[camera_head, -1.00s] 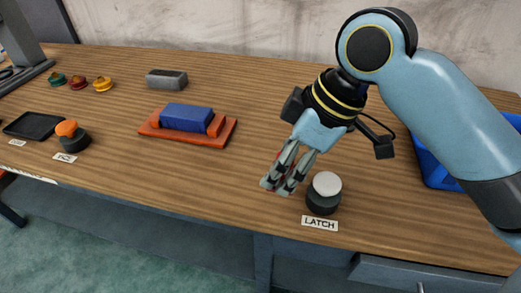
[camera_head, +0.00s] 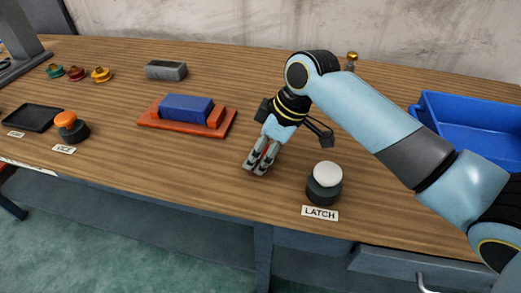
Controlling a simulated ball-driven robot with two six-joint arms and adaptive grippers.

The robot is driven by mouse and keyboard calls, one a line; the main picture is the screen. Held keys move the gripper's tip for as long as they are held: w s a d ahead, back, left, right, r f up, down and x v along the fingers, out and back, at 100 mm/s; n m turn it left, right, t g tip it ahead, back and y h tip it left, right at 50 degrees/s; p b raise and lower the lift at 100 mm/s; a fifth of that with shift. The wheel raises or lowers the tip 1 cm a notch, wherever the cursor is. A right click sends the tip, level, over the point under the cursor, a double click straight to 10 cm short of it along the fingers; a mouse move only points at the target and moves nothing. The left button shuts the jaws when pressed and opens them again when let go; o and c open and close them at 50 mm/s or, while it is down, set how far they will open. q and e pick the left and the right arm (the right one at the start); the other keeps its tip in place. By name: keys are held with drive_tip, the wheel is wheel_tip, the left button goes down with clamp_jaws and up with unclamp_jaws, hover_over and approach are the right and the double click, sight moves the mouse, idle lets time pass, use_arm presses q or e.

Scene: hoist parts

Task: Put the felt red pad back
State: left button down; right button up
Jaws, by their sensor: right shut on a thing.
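My right gripper (camera_head: 256,168) is shut on a small red thing (camera_head: 264,155), which looks like the felt red pad. Only a narrow strip of it shows between the fingers, so its shape is hidden. The gripper points down over the wooden bench, left of the white-capped knob labelled LATCH and right of the orange-red block. I cannot tell whether the fingertips touch the bench. My left gripper is not in view.
The LATCH knob (camera_head: 326,184) stands near the front edge. The orange-red base (camera_head: 160,124) bears a blue block (camera_head: 186,109). A grey block (camera_head: 166,70), black tray (camera_head: 33,117), orange-topped VICE knob (camera_head: 71,127) and several small coloured knobs lie left. A blue bin (camera_head: 470,125) stands right.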

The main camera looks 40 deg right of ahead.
drive_tip(key=shift+f, duration=0.1)
drive_tip(key=o, duration=1.1)
drive_tip(key=v, duration=1.2)
drive_tip(key=shift+p, duration=0.35)
